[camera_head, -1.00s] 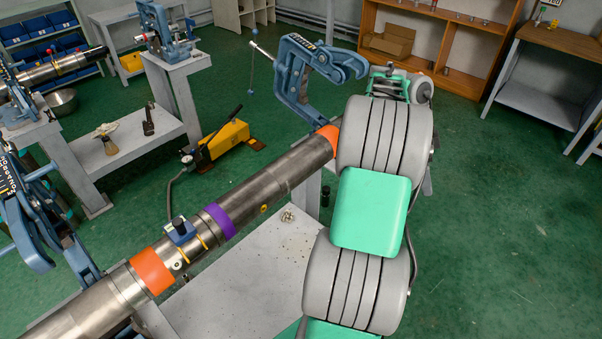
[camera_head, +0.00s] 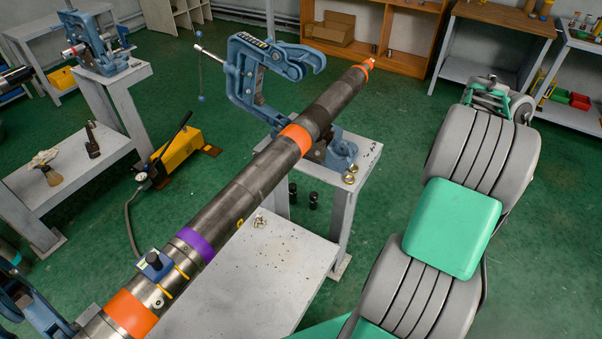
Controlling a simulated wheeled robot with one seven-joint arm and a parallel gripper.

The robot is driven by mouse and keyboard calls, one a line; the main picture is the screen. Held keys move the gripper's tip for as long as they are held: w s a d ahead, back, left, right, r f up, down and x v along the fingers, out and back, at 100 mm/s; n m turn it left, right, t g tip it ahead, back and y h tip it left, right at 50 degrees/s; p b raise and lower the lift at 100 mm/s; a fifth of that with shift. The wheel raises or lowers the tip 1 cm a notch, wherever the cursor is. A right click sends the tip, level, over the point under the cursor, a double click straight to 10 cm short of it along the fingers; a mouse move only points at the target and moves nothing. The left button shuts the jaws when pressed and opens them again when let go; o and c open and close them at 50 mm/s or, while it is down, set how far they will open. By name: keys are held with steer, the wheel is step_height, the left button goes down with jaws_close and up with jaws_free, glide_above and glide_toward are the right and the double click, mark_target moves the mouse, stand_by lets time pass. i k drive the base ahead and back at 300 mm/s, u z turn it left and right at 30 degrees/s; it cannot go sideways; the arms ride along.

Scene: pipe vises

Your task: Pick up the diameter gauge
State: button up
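I cannot single out a diameter gauge with certainty in this view. A long steel pipe (camera_head: 250,183) with orange and purple bands runs from the lower left to the upper middle. A small blue device with a black knob (camera_head: 153,262) sits on the pipe near its lower orange band. My arm stands at the right, and the green and grey end part of it, my gripper (camera_head: 492,98), shows at the upper right, well apart from the pipe. Its fingers are not clearly visible, so I cannot tell whether they are open or shut.
A blue pipe vise (camera_head: 262,75) stands open around the pipe's far part. A white table (camera_head: 245,290) lies beneath the pipe. A workbench (camera_head: 500,32) and a shelf with small coloured items (camera_head: 579,100) stand at the back right. Green floor is free between them and the vise.

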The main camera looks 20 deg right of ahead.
mark_target(154, 265)
steer(key=u, duration=1.25)
